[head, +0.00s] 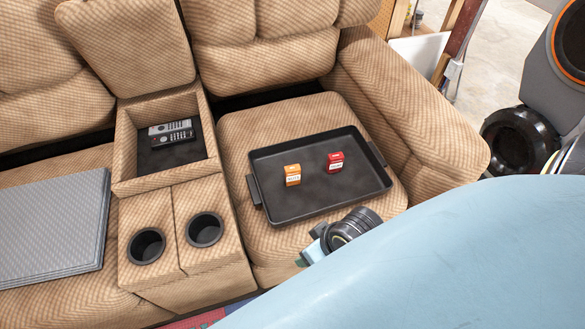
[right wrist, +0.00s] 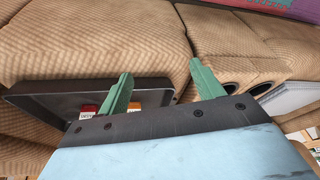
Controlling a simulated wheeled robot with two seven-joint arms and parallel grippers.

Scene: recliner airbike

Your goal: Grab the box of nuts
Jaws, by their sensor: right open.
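A small orange box (head: 292,175) with a white label stands in the black tray (head: 290,217). A small red box (head: 335,162) with a white label stands to its right. The label print is too small to read surely, so I cannot tell for certain which holds nuts. My right gripper (right wrist: 161,72) is open and empty, with green fingers spread. In the head view it is near the tray's front edge, mostly hidden by my arm. In the right wrist view the orange box (right wrist: 134,105) and the red box (right wrist: 88,111) show beyond the gripper, partly covered. My left gripper is out of view.
The tray rests on a tan recliner seat (head: 240,130), with an armrest (head: 410,110) on its right. Left of it is a console with an open bin holding remotes (head: 171,132) and two cup holders (head: 205,229). A grey flat item (head: 50,225) lies at far left.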

